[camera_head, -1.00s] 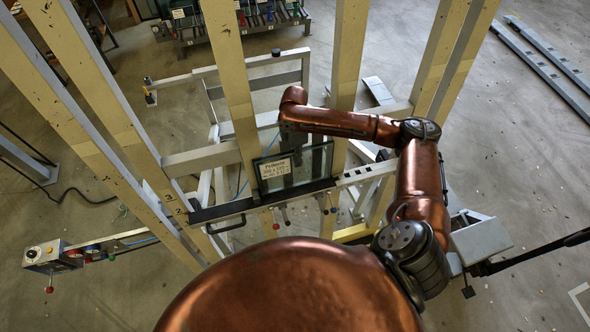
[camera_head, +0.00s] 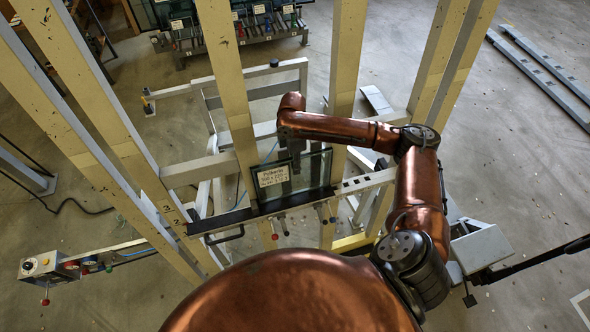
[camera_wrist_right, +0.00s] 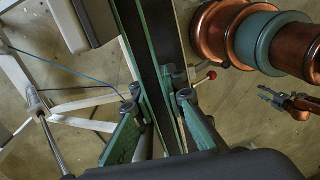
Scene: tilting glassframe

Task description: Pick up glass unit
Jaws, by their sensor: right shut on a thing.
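The glass unit (camera_head: 316,172) is a dark-edged, see-through pane with a white label (camera_head: 272,176). It stands nearly upright on the black ledge of the yellow-and-grey frame. My right gripper (camera_head: 292,160) comes down on the pane from above. In the right wrist view its two green-padded fingers (camera_wrist_right: 160,103) sit on either side of the pane's edge (camera_wrist_right: 138,55) and are shut on it. The pane's lower edge is at the ledge; I cannot tell whether they touch. A small copper-and-dark part at the right of the wrist view looks like my left gripper (camera_wrist_right: 272,97), too small to judge.
Tall yellow posts (camera_head: 228,85) of the frame stand close on both sides of the pane. The black ledge (camera_head: 215,223) has knobs below it. A control box (camera_head: 42,267) is at the lower left. A rack (camera_head: 235,35) stands behind. The floor at right is mostly clear.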

